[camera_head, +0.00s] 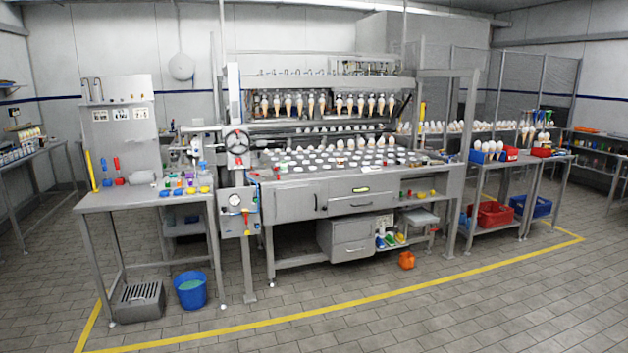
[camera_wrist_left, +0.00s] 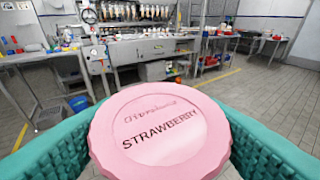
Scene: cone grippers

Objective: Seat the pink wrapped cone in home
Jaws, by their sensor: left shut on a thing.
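The pink wrapped cone (camera_wrist_left: 160,138) fills the lower middle of the left wrist view. Its round pink lid reads "STRAWBERRY" and faces the camera; the cone's body below the lid is hidden. My left gripper (camera_wrist_left: 158,125) has teal ribbed fingers on both sides of the lid and is shut on the cone. The cone machine (camera_head: 330,190) stands in the middle of the head view, some way off. Its top (camera_head: 345,158) carries rows of round white places and several cones. I cannot tell which place is home. Neither gripper shows in the head view.
A metal side table (camera_head: 140,200) with small bottles stands left of the machine. A blue bucket (camera_head: 190,290) and a grey bin (camera_head: 138,300) are on the floor by it. Racks with red crates (camera_head: 493,214) stand right. The tiled floor (camera_head: 330,325) in front is clear.

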